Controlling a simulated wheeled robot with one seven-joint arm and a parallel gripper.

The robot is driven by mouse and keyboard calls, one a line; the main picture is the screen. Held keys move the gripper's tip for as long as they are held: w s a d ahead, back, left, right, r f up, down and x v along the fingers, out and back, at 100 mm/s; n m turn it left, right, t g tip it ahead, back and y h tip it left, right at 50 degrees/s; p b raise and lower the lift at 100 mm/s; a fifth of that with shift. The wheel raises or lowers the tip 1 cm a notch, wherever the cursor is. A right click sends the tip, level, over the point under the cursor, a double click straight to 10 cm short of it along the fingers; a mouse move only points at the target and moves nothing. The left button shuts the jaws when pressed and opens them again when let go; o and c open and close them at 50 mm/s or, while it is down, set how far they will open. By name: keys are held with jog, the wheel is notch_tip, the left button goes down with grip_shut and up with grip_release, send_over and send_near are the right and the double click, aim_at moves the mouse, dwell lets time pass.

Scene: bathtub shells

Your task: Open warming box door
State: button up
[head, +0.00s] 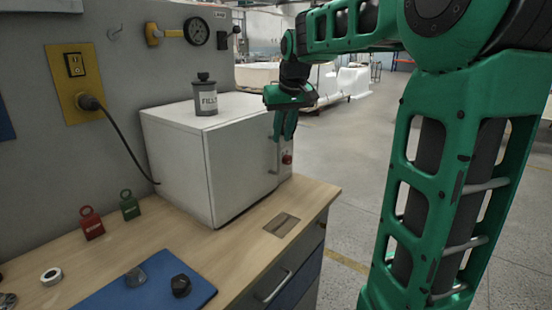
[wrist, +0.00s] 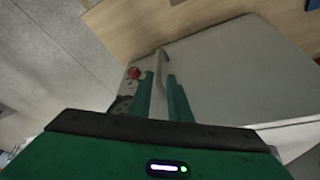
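The warming box (head: 178,155) is a white box on the wooden bench against the wall. Its door faces right, toward the aisle, and looks closed. The door handle (wrist: 160,65) is a pale upright bar near the door's edge. My gripper (head: 284,136) reaches down in front of the door, fingers pointing down in the head view. In the wrist view my gripper (wrist: 161,95) has one green finger on each side of the handle, with the bar filling the gap. The fingers hide part of the handle. A red button (head: 287,159) sits on a panel beside the door edge.
A grey canister labelled FILL (head: 205,98) stands on the box. A black cable runs from the wall socket (head: 76,65). The aisle floor at right is open.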

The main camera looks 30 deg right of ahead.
aim_at(279, 152)
jog(key=x, duration=0.9)
jog(key=shift+f, duration=0.35)
jog(key=shift+c, duration=0.3)
grip_shut()
